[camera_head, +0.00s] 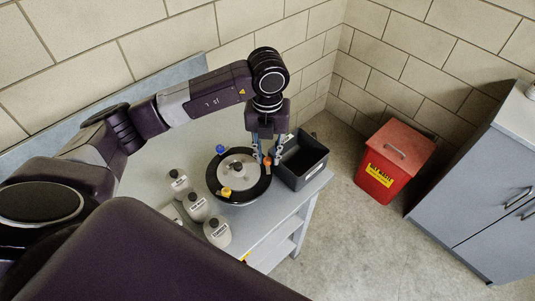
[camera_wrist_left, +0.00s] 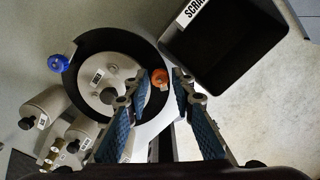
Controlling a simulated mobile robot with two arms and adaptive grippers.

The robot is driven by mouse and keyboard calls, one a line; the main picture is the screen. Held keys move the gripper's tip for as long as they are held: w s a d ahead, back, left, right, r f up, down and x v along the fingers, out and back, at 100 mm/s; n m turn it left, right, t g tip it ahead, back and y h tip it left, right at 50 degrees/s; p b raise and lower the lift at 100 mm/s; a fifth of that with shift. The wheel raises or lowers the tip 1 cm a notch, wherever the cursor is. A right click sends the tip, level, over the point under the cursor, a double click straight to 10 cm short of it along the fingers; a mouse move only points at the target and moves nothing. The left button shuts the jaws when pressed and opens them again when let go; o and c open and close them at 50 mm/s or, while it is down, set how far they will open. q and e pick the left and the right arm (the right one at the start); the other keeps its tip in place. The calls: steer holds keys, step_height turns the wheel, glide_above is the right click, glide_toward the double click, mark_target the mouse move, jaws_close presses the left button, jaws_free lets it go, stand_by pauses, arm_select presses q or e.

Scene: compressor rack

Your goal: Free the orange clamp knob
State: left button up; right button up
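The orange clamp knob (camera_head: 267,161) sits at the right edge of a round vessel with a dark rim (camera_head: 214,180) and a pale lid (camera_head: 240,163). It also shows in the left wrist view (camera_wrist_left: 159,77). My left gripper (camera_head: 267,158) points down over it. Its blue-padded fingers (camera_wrist_left: 159,84) stand apart, one on each side of the knob, with a small gap showing. Whether a fingertip touches it I cannot tell. A blue knob (camera_head: 220,149) and a yellow knob (camera_head: 226,191) sit elsewhere on the rim. My right gripper is not in view.
A black open bin (camera_head: 317,172) stands close to the right of the vessel. Several labelled pale bottles (camera_head: 217,231) stand at its lower left on the grey bench. A red waste bin (camera_head: 379,185) and a grey cabinet (camera_head: 475,200) stand farther right, with clear floor between.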

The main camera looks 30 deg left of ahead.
arm_select(q)
steer(key=shift+o, duration=0.8)
step_height(320, 180, up, 12)
steer(key=shift+f, duration=0.1)
steer(key=m, duration=0.4)
glide_above(268, 159)
step_height(268, 159, down, 4)
steer(key=shift+f, duration=0.1)
steer(key=shift+m, duration=0.3)
step_height(268, 159, down, 8)
steer(key=p, duration=0.2)
steer(key=shift+s+r+p, duration=0.1)
steer(key=shift+r+p, duration=0.1)
steer(key=shift+p, duration=0.2)
steer(key=shift+f, duration=0.1)
